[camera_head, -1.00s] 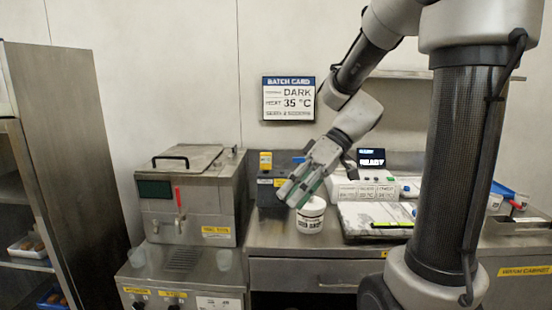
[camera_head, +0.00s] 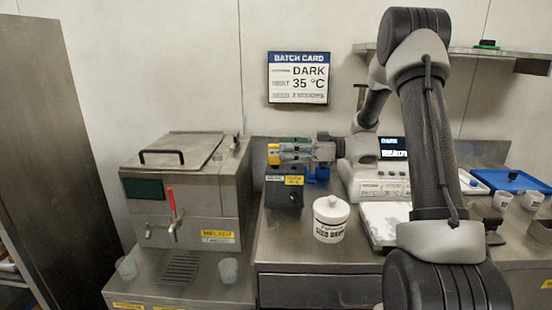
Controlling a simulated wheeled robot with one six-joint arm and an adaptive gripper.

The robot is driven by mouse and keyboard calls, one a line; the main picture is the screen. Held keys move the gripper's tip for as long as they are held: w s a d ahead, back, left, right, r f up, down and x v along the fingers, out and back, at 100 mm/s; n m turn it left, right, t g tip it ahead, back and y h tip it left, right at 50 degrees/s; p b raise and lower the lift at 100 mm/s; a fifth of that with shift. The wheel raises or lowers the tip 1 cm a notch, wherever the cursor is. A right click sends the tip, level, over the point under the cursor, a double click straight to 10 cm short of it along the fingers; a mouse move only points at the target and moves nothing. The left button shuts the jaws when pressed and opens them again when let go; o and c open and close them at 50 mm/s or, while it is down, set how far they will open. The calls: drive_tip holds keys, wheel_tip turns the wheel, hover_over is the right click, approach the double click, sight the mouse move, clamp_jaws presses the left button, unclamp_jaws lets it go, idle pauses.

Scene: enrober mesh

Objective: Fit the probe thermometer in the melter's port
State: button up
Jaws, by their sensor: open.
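The melter (camera_head: 185,190) is a steel box with a lid, a dark display and a red-handled tap (camera_head: 172,212), at the left. I cannot make out its port for certain; a small round fitting (camera_head: 148,231) sits left of the tap. A dark block-shaped holder (camera_head: 283,193) with a yellow label stands on the counter right of the melter. A yellow piece (camera_head: 273,154), probably the probe thermometer's head, is above it. My gripper (camera_head: 280,152) points left, open, with its fingers at the yellow piece. Whether they touch it is unclear. Any probe stem is hidden.
A white lidded tub (camera_head: 331,218) stands in front of the gripper's wrist. A white device with a screen (camera_head: 392,148) is behind it. Small cups (camera_head: 229,269) flank the drip grate (camera_head: 181,268). A batch card (camera_head: 298,78) hangs on the wall.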

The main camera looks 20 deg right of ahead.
sight(275, 145)
drive_tip(key=x, duration=0.4)
clamp_jaws()
drive_tip(key=shift+r, duration=0.1)
